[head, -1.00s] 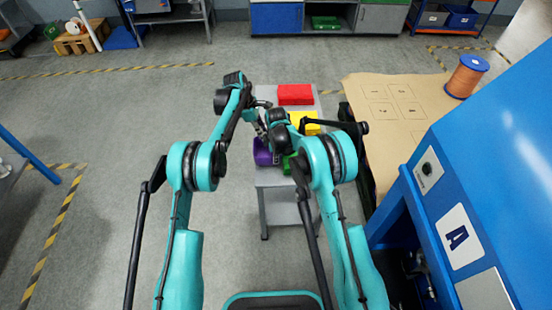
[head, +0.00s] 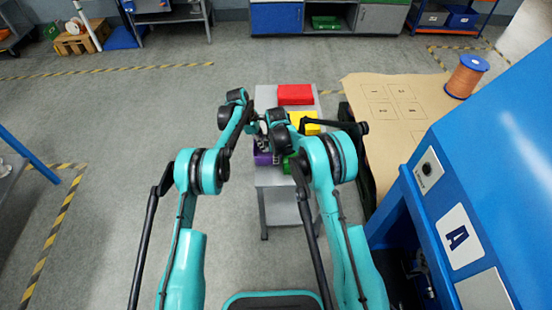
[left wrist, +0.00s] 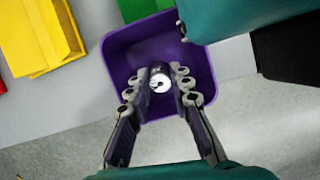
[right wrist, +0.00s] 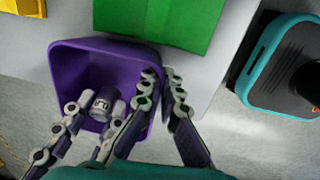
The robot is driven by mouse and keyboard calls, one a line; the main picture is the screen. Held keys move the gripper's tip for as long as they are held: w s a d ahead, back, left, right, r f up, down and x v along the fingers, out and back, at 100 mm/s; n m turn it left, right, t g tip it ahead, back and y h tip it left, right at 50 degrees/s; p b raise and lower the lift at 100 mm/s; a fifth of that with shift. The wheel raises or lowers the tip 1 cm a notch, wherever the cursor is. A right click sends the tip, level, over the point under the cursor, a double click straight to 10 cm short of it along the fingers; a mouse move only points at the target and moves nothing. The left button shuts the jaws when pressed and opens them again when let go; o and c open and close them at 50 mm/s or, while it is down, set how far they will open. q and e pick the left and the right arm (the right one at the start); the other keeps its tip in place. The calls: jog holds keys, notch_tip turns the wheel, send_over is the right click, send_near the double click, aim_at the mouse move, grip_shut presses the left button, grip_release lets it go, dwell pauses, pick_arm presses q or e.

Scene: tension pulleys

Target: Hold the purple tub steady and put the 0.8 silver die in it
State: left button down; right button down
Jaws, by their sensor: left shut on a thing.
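The purple tub (left wrist: 113,78) stands on the grey table, and its open top shows in both wrist views, also in the right wrist view (right wrist: 62,70). The silver die (left wrist: 160,82), a small cylinder with a pale end, is between the fingers of my left gripper (left wrist: 157,84), over or inside the tub's opening. It also shows in the right wrist view (right wrist: 103,104); its marking is too small to read. My right gripper (right wrist: 161,84) has one finger inside and one outside the tub's wall and is shut on it. In the head view the arms partly hide the tub (head: 262,158).
Green (right wrist: 160,18), yellow (left wrist: 38,35) and red (head: 295,94) containers stand on the same small table (head: 280,178), close to the tub. A brown-topped bench (head: 385,150) and a blue machine (head: 480,170) are at the right.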

pick_arm(q)
jog(key=shift+f, duration=0.1)
jog(key=c, duration=1.3)
grip_release()
jog(key=v, duration=1.2)
pick_arm(e)
jog(key=c, duration=1.6)
grip_release()
jog(key=shift+c, duration=0.2)
notch_tip(320, 180, up, 12)
jog(key=s, duration=0.1)
